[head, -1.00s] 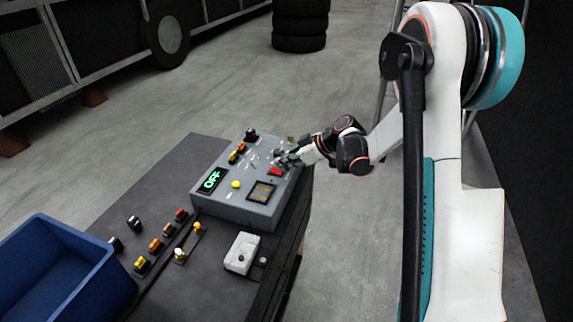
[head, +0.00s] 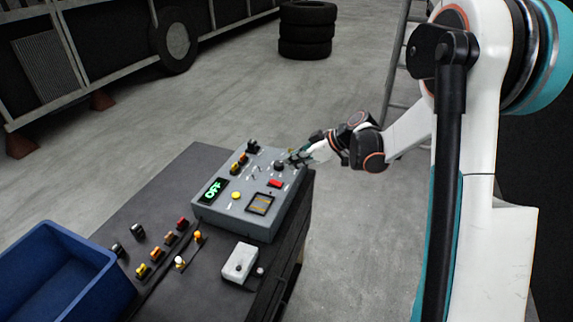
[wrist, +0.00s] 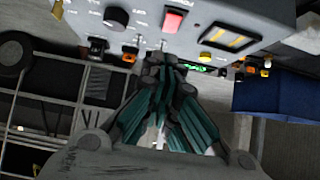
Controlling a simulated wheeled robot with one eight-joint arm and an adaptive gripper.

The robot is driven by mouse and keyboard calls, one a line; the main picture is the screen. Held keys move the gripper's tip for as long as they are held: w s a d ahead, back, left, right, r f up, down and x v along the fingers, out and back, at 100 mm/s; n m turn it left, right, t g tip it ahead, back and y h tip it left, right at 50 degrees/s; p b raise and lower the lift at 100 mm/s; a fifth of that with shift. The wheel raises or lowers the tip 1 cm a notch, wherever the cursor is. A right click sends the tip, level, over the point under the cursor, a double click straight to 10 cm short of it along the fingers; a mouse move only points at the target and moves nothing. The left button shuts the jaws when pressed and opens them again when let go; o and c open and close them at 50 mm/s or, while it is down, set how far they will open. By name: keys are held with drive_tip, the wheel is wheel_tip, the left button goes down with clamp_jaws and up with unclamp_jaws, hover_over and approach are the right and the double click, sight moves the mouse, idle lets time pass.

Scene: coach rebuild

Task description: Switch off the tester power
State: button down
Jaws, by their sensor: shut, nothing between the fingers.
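The tester (head: 238,213) is a grey box with a sloped panel on the dark bench. Its display (head: 214,191) shows green "OFF". A red rocker switch (head: 274,183), a black knob (head: 279,165) and a yellow button (head: 236,195) are on the panel. In the wrist view the red switch (wrist: 173,20) and black knob (wrist: 116,17) lie beyond the fingertips. My gripper (head: 298,157) is shut and empty at the panel's far right edge, near the knob. It also shows in the wrist view (wrist: 166,68), fingers together. Whether the tips touch the panel is unclear.
A blue bin (head: 62,262) stands at the bench's left. Several small coloured connectors (head: 157,245) and a white box (head: 239,262) lie in front of the tester. Stacked tyres (head: 306,30) and a ladder (head: 403,65) stand behind on open floor.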

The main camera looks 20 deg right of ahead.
drive_tip(key=v, duration=0.5)
drive_tip(key=shift+s+d+f+p, duration=0.1)
drive_tip(key=shift+s+d+p, duration=0.1)
drive_tip(key=shift+p, duration=0.15)
drive_tip(key=s+a+r+m+h+b, duration=0.1)
drive_tip(key=s+a+r+m+h, duration=0.2)
drive_tip(key=s, duration=0.4)
drive_tip(key=s+a+r+m+h, duration=0.2)
drive_tip(key=s+a+r+m, duration=0.1)
drive_tip(key=s+a+r, duration=0.3)
drive_tip(key=s+d+f+m+h+b, duration=0.1)
drive_tip(key=s+d+m, duration=0.1)
drive_tip(key=s, duration=0.6)
drive_tip(key=s+d+f+m+t+h+b, duration=0.1)
drive_tip(key=s+d+f+m+h, duration=0.1)
drive_tip(key=s, duration=0.7)
drive_tip(key=shift+m, duration=0.4)
drive_tip(key=shift+s+f, duration=0.15)
